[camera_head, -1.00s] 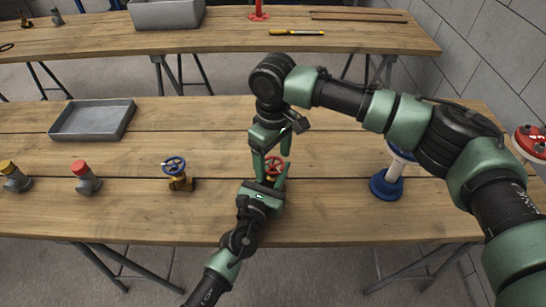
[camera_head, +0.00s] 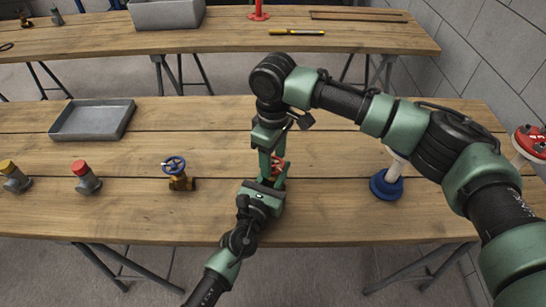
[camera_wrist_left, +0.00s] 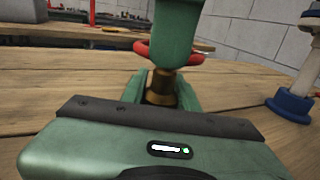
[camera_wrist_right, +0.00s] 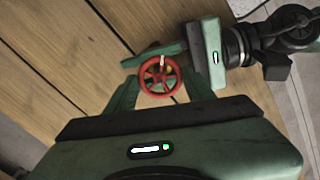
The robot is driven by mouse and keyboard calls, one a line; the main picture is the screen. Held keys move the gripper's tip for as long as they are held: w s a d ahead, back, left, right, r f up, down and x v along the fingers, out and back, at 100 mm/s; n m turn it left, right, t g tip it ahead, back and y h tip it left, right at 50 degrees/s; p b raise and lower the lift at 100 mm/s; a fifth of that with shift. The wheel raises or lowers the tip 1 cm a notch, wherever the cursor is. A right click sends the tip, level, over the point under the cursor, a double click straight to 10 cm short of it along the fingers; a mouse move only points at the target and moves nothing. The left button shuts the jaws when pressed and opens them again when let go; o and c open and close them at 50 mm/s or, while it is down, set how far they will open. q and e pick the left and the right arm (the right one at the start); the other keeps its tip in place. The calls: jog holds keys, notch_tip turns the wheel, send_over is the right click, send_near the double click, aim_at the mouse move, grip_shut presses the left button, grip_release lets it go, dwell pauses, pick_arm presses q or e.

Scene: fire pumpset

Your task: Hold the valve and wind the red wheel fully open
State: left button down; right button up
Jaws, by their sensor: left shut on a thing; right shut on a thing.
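The red wheel (camera_head: 279,162) sits on top of a brass valve standing on the near wooden table; its spokes show in the right wrist view (camera_wrist_right: 151,83). The brass valve body (camera_wrist_left: 161,84) is between my left gripper's fingers in the left wrist view, low on the table. My left gripper (camera_head: 268,183) is shut on the valve body from the front. My right gripper (camera_head: 272,160) points down from above and is shut on the red wheel, one finger on each side of it. The arms hide most of the valve in the head view.
A brass valve with a blue wheel (camera_head: 178,180) stands to the left. Further left are grey fittings with a red cap (camera_head: 80,169) and a yellow cap (camera_head: 9,169). A grey tray (camera_head: 92,120) lies behind. A blue-based stand (camera_head: 386,187) is at the right.

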pick_arm(q)
jog(key=shift+f, duration=0.1)
pick_arm(e)
jog(key=n, duration=1.3)
jog(key=shift+n, duration=0.3)
jog(key=n, duration=0.6)
pick_arm(q)
jog(key=shift+a+f, duration=0.1)
pick_arm(e)
jog(key=n, duration=0.6)
jog(key=shift+n, duration=0.3)
jog(key=o, duration=1.4)
jog(key=shift+c, duration=0.2)
